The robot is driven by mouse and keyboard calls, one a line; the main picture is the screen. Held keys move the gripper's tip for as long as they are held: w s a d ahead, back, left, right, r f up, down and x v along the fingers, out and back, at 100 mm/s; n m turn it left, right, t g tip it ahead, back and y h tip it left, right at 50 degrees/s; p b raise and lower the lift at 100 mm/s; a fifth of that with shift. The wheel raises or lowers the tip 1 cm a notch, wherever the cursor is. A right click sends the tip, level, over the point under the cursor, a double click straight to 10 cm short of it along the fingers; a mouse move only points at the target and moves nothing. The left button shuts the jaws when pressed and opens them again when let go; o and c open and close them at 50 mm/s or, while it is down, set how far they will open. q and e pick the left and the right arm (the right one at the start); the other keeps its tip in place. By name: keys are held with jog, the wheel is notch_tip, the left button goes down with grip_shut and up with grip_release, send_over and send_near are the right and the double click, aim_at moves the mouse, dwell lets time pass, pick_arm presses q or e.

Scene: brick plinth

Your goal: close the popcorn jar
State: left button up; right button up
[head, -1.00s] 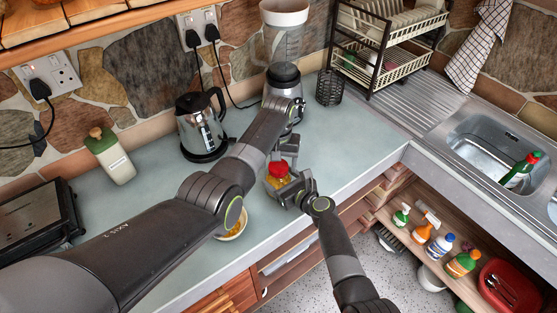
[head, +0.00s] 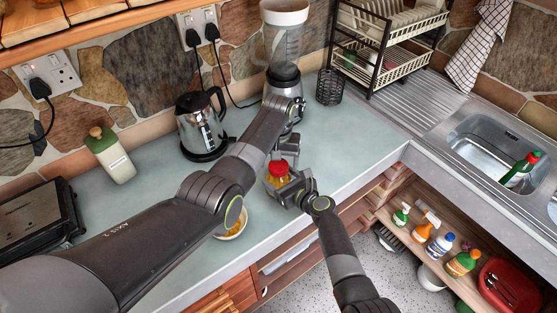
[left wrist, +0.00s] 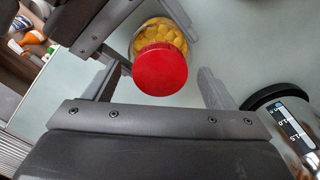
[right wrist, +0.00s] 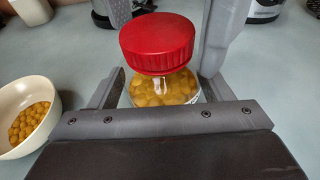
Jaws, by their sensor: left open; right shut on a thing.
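The popcorn jar (right wrist: 162,90) is clear glass with yellow kernels and stands upright on the worktop. The red lid (right wrist: 157,45) is over its mouth; I cannot tell whether it is fully seated. The lid also shows in the left wrist view (left wrist: 160,68) and the head view (head: 278,166). My right gripper (right wrist: 165,88) is shut on the jar's body from the front. My left gripper (left wrist: 165,76) is open, with a finger on either side of the lid and visible space beside it.
A cream bowl of kernels (right wrist: 50,98) stands left of the jar near the front edge. A kettle (head: 202,125) and a blender (head: 284,75) stand behind. The worktop (head: 345,150) right of the jar is clear, up to the sink (head: 490,150).

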pick_arm(q)
jog(key=shift+r, duration=0.15)
notch_tip(320, 180, up, 12)
dwell(0.4)
pick_arm(e)
jog(key=o, duration=2)
jog(key=shift+c, duration=0.2)
pick_arm(q)
jog(key=shift+f+b, duration=0.3)
jog(key=shift+f, duration=0.15)
pick_arm(e)
jog(key=v, duration=1.7)
